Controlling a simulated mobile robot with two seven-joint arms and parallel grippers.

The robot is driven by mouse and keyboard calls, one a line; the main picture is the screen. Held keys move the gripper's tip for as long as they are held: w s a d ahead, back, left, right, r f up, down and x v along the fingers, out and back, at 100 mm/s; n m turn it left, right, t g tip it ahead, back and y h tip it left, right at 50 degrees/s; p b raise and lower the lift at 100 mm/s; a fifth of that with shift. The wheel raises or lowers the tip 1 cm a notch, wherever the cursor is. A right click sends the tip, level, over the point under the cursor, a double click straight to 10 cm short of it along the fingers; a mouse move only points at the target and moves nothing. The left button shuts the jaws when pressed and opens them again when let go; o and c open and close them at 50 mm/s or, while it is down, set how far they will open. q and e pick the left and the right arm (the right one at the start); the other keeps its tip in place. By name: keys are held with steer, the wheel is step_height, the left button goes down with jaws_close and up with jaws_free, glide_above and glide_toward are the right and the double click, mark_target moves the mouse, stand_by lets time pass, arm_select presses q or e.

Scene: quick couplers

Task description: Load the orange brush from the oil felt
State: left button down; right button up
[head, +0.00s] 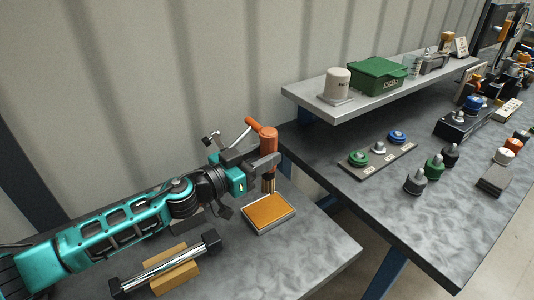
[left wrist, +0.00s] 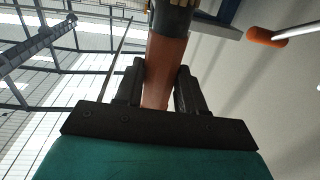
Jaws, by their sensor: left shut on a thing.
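My left gripper (head: 264,162) is shut on the orange brush (head: 268,141) and holds it upright with the bristles down. The bristle end is just above or at the back edge of the oil felt (head: 268,211), a tan pad in a pale shallow tray; I cannot tell whether they touch. In the left wrist view the two dark fingers (left wrist: 160,88) clasp the brush's orange handle (left wrist: 162,65) from both sides. My right gripper is in neither view.
A steel rod on a wooden block (head: 175,277) lies in front of my left arm. A second table (head: 410,215) to the right carries several coloured couplers, with a raised shelf (head: 345,113) behind holding a green box (head: 377,75). The near table's right part is clear.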

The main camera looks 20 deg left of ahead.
arm_select(q)
steer(key=shift+s, duration=0.1)
stand_by(0.3)
steer(key=shift+f+b, duration=2.25)
steer(key=shift+f, duration=0.75)
steer(key=shift+f+b, duration=0.4)
steer(key=shift+f, duration=0.15)
steer(key=shift+f, duration=0.15)
steer(key=shift+s+f, duration=0.1)
steer(key=shift+f, duration=0.1)
step_height(320, 180, up, 6)
steer(key=p, duration=0.5)
glide_above(263, 183)
steer(key=shift+r, duration=0.8)
